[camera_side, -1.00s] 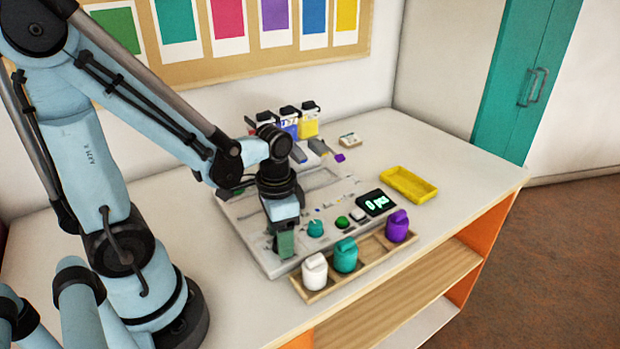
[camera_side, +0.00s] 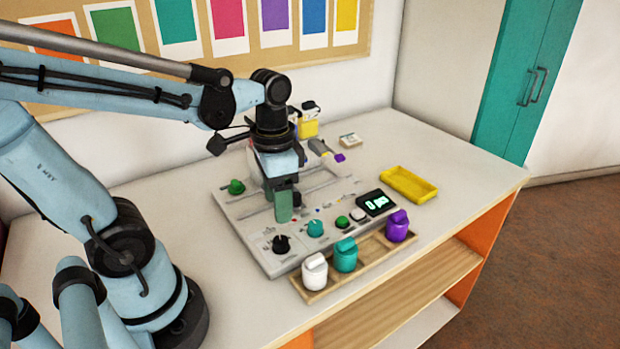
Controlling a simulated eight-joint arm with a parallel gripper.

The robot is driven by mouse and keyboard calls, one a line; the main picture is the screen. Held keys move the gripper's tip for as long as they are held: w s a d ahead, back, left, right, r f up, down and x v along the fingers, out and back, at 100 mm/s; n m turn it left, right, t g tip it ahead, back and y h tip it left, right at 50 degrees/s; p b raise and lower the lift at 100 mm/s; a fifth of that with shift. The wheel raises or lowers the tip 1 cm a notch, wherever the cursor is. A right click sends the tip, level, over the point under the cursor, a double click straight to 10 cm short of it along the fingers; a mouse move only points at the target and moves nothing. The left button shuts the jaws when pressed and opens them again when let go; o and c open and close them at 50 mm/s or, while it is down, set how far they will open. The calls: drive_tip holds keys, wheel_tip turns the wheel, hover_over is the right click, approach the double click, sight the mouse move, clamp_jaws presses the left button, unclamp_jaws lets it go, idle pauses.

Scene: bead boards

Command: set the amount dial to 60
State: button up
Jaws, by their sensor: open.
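The control panel (camera_side: 251,247) is a light grey board on the table. A black knob (camera_side: 281,244) sits at its front left, and a teal knob (camera_side: 315,229) sits to the right of that. A green knob (camera_side: 236,187) is at the panel's back left. I cannot read the labels, so I cannot tell which knob is the amount dial. The display (camera_side: 376,203) reads "0 pcs". My gripper (camera_side: 284,211) is open above the panel, behind the black and teal knobs, pointing down and apart from both. It hides part of the panel's middle.
A wooden tray (camera_side: 330,283) in front of the panel holds white, teal and purple jars. A yellow tray (camera_side: 409,184) lies at the right. Colored containers, one yellow (camera_side: 308,127), stand behind my gripper. A green button (camera_side: 342,222) is near the display.

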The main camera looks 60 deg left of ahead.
drive_tip(key=shift+r, duration=1.75)
drive_tip(key=shift+w+d+f+n+t, duration=0.2)
drive_tip(key=shift+w+d+n+t, duration=0.4)
drive_tip(key=shift+t, duration=0.6)
drive_tip(key=shift+w+d+f+n+t, duration=0.25)
drive_tip(key=shift+w+d+t, duration=0.15)
drive_tip(key=shift+w+t, duration=0.6)
drive_tip(key=shift+w+d+f+n+t, duration=0.2)
drive_tip(key=shift+w+d+n+t, duration=0.3)
drive_tip(key=shift+t, duration=0.9)
